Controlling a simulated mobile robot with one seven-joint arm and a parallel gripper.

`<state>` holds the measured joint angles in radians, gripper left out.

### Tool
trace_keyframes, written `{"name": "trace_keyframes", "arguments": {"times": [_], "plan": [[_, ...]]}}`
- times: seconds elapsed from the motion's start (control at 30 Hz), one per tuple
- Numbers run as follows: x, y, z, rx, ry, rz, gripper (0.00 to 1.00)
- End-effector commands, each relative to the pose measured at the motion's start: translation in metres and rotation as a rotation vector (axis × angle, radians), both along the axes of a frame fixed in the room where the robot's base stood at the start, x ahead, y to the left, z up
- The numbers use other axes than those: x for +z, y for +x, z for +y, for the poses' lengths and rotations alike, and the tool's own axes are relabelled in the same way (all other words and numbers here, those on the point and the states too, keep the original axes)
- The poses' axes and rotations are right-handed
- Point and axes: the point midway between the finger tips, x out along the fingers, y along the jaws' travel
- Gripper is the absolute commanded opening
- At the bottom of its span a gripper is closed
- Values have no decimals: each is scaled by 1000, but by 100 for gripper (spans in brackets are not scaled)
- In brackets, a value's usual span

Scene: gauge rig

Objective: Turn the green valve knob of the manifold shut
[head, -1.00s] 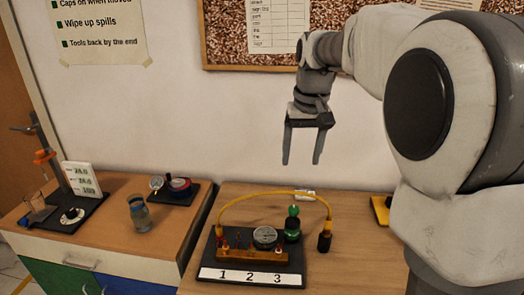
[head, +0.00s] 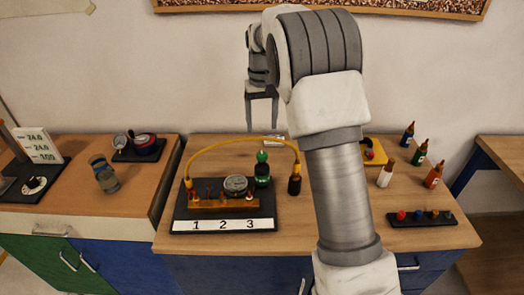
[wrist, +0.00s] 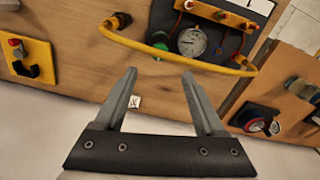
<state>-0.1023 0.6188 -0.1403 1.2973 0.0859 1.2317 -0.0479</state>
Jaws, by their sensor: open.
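The manifold (head: 218,205) is an orange-brown bar with small valve knobs and a round gauge (head: 236,184), on a black board with a strip marked 1, 2, 3. The small knobs look red or pale; I cannot make out a green one among them. A green upright piece with a round green top (head: 262,170) stands behind the gauge, and its green top shows in the wrist view (wrist: 160,41). A yellow hose (head: 240,142) arches over the board. My gripper (head: 262,124) is open and empty, above and behind the manifold, apart from it.
A yellow block (head: 374,154), several small bottles (head: 421,152) and a black strip with coloured knobs (head: 422,217) lie right of my arm. On the left bench are a glass jar (head: 104,174) and a red-and-black device (head: 146,145). The wall is close behind.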

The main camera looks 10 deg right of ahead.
Motion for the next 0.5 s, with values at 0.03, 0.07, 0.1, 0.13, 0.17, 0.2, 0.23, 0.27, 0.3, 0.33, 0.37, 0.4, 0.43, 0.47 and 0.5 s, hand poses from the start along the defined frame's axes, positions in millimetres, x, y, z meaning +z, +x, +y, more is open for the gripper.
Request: {"name": "trace_keyframes", "arguments": {"times": [0.03,0.07,0.1,0.13,0.17,0.2,0.23,0.27,0.3,0.33,0.37,0.4,0.43,0.47,0.5], "plan": [[-13,-1,0,0,-1,5,72],[-20,-1,0,0,-1,5,72],[-28,-1,0,0,-1,5,72],[-35,-1,0,0,-1,4,72],[-41,-1,0,0,-1,4,72],[-50,-1,0,-1,-1,4,72],[-56,-1,0,-1,0,5,72],[-62,-1,0,-1,0,3,72],[-69,-1,0,-1,0,4,72],[-75,-1,0,0,0,3,72],[-80,-1,0,0,0,4,72],[-85,-1,0,0,0,3,72],[-89,0,0,0,0,2,72],[-92,0,0,0,0,2,72],[-96,0,0,0,0,2,72]]}}
